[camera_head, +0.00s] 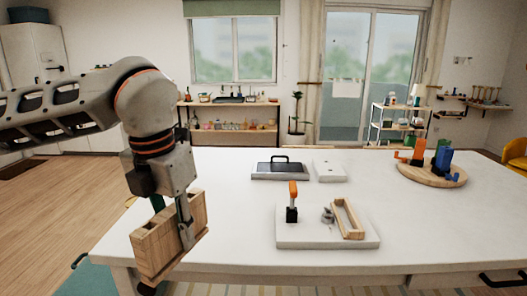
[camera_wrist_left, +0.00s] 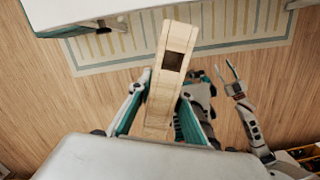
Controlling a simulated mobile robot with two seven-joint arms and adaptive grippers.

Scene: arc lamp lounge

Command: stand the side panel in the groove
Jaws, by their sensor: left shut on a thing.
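The side panel (camera_head: 160,240), a pale wooden board with a dark rectangular opening in its edge, is held tilted at the table's near left edge. My left gripper (camera_head: 187,228) is shut on it. In the left wrist view the panel (camera_wrist_left: 160,106) sits between the two fingers. A light base plate (camera_head: 318,240) on the table carries a wooden piece with a long recess (camera_head: 347,218), which looks like the groove. The panel is well left of it and apart. My right gripper (camera_wrist_left: 230,76) shows only in the left wrist view, its fingers apart and empty.
An orange-handled clamp (camera_head: 292,203) and a small grey part (camera_head: 327,215) stand beside the wooden piece. Behind are a dark tray with a handle (camera_head: 280,169), a white block (camera_head: 329,171) and a round board (camera_head: 432,177) with orange and blue things. The white table (camera_head: 235,210) between panel and plate is clear.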

